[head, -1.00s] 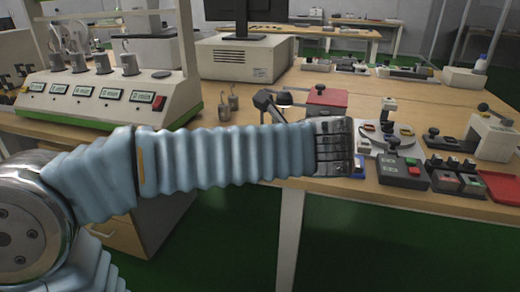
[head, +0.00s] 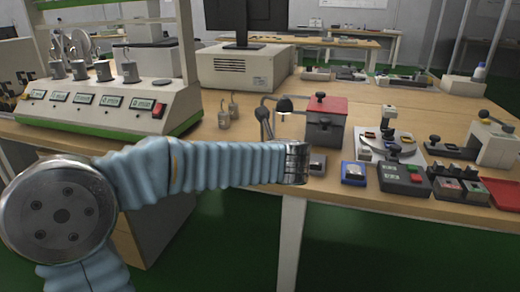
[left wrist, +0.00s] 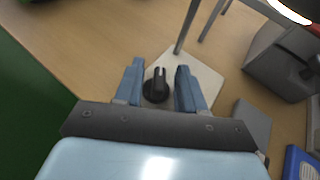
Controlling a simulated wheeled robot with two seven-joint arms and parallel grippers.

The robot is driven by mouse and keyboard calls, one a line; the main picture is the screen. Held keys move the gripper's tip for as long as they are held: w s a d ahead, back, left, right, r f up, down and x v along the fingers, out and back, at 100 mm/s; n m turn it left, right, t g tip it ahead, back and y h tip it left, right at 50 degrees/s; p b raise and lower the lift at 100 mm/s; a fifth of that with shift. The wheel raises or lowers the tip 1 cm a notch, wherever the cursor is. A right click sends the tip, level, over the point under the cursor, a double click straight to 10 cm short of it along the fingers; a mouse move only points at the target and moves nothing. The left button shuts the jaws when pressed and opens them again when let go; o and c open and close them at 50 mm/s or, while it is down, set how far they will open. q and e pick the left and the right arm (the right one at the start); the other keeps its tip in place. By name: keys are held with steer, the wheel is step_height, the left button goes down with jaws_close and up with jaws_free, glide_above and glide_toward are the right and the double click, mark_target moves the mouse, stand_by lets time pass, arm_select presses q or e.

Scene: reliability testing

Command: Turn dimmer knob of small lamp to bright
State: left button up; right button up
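The small lamp's black dimmer knob (left wrist: 156,86) stands on a light flat base plate (left wrist: 205,85) in the left wrist view, with a thin dark post rising beside it. My left gripper (left wrist: 159,66) is open, with one blue finger on each side of the knob. A gap seems to show on both sides; I cannot tell whether either finger touches it. In the head view the lamp's dark head (head: 284,105) and thin stem show just beyond my left wrist. The left fingers and the knob are hidden there. My right gripper is in neither view.
A grey box with a red lid (head: 326,103) stands right of the lamp. A blue-framed device (head: 353,173), a control box with buttons (head: 404,179) and a red tray (head: 503,193) line the front edge.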

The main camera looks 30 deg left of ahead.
arm_select(q)
steer(key=shift+w+a+f, duration=0.1)
steer(key=shift+w+a, duration=0.05)
steer(key=shift+a, duration=0.05)
jaws_close()
stand_by(0.3)
